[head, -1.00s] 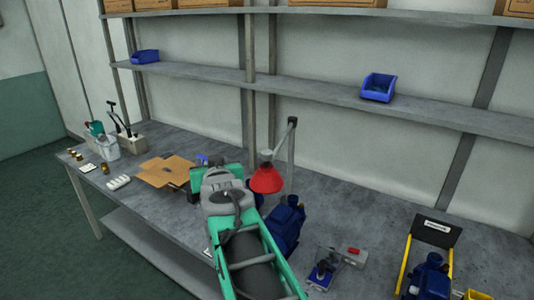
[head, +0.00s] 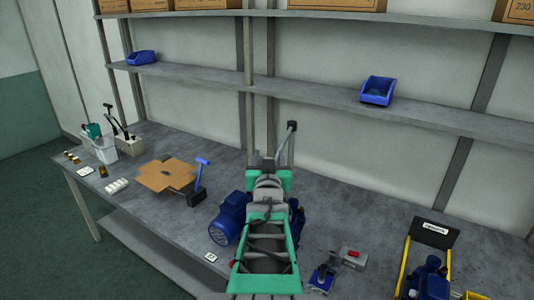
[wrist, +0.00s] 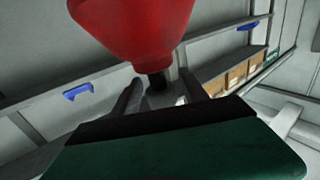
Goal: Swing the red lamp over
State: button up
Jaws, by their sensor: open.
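The red lamp (wrist: 135,30) fills the upper middle of the wrist view, close to the camera. Its dark narrow end (wrist: 158,79) shows between the two fingers of my gripper (wrist: 160,92), which is open. I cannot tell whether the fingers touch the lamp. In the head view my arm hides the red shade and my fingertips. Only the lamp's grey post (head: 287,147) shows there, just behind and right of my wrist.
A blue motor pump (head: 231,218) stands left of my arm, close to it. A cardboard piece (head: 165,175) and a blue-handled tool (head: 198,182) lie further left. A grey box with a red switch (head: 352,257) and a yellow-framed stand (head: 432,235) are at the right.

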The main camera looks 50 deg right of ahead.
jog(key=shift+w, duration=0.1)
jog(key=shift+w, duration=0.1)
jog(key=c, duration=0.3)
grip_shut()
dwell(1.0)
